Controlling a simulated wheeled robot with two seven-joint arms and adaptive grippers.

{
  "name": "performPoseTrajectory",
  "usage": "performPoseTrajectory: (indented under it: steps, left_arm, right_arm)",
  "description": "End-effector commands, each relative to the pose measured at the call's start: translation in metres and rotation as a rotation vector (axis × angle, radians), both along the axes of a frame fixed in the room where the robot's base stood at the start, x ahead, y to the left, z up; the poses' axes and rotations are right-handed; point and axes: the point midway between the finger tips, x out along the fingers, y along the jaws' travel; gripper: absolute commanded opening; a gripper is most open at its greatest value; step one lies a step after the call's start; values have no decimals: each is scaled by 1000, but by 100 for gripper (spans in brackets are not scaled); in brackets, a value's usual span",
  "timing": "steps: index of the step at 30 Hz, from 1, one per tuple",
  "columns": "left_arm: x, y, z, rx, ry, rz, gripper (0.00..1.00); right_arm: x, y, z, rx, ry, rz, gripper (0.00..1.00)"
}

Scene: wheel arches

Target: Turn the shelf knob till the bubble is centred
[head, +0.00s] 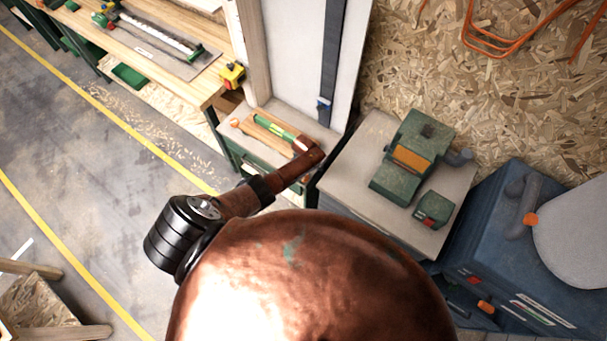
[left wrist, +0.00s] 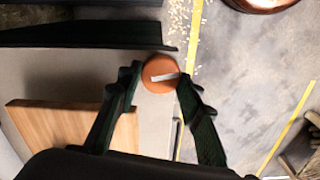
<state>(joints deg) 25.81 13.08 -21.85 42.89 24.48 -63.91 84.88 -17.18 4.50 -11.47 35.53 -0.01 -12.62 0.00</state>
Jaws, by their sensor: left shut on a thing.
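The orange round knob (left wrist: 162,74) with a white pointer line shows in the left wrist view. My left gripper (left wrist: 160,82) is shut on it, one dark green finger on each side. The pointer lies nearly level in that view. In the head view a wooden block with a green spirit level (head: 272,131) lies on the small shelf beside the white panel. The bubble is too small to make out. My copper-coloured arm reaches to the shelf's right end; its fingers cannot be made out there. My right gripper is not in view.
A workbench (head: 212,85) with a yellow box (head: 232,75) stands at upper left. A green machine (head: 412,155) sits on a grey cabinet right of the shelf, with a blue machine (head: 520,250) farther right.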

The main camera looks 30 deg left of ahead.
Motion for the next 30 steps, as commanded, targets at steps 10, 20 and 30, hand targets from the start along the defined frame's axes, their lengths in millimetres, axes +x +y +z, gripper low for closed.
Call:
performPoseTrajectory:
  steps: [10, 20, 30]
  left_arm:
    - [-1, 2, 0, 3, 1, 42, 9]
    - [-1, 3, 0, 3, 1, 41, 37]
    - [0, 1, 0, 1, 1, 40, 51]
  right_arm:
    - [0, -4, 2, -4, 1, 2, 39]
    - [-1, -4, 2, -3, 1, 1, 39]
    - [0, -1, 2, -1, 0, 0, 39]
